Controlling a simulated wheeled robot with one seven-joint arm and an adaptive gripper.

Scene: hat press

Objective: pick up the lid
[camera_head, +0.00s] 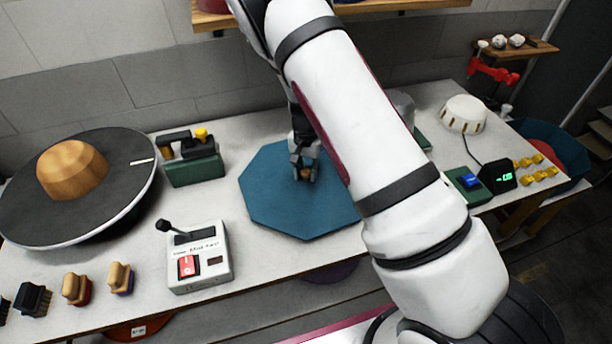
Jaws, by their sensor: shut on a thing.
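The lid (285,207) is a flat blue octagon in the middle of the workbench. My arm hides its right part. My gripper (303,174) points down over the lid's middle and is shut on a small brownish knob there. The knob is mostly hidden by the fingers. I cannot tell whether the lid rests on the bench or is slightly above it.
A hat block on a round dark plate (108,201) stands left on the bench (262,257). A control box (199,256), a green-based device (193,168) and several brushes are nearby. A white round object (464,113) and an open blue octagonal box (566,160) are right.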

